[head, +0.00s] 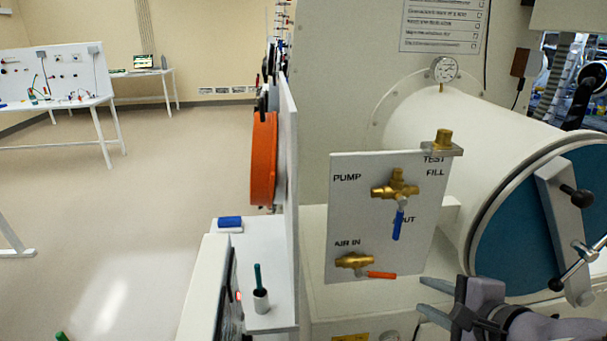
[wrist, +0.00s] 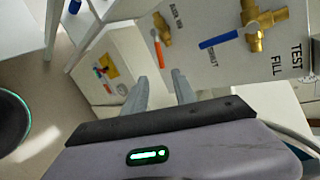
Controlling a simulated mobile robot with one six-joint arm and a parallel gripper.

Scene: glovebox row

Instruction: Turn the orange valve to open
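The orange valve is a brass body (head: 353,260) under the label "AIR IN", low on a white panel (head: 345,215). Its orange lever (head: 382,275) points right, about level. In the wrist view the orange lever (wrist: 158,53) lies ahead of the fingers, near the top middle. A second brass valve (head: 396,186) with a blue lever (head: 398,224) hanging down sits above it; that blue lever also shows in the wrist view (wrist: 218,40). My gripper (head: 421,295) is open and empty, to the right of the orange lever and apart from it.
A white cylinder with a blue round door (head: 535,215) and clamp handles stands close at the right. A gauge (head: 445,69) sits above. A brass fitting (head: 443,140) sticks up at the panel's top. An orange ring (head: 264,160) is at the left; open floor lies beyond.

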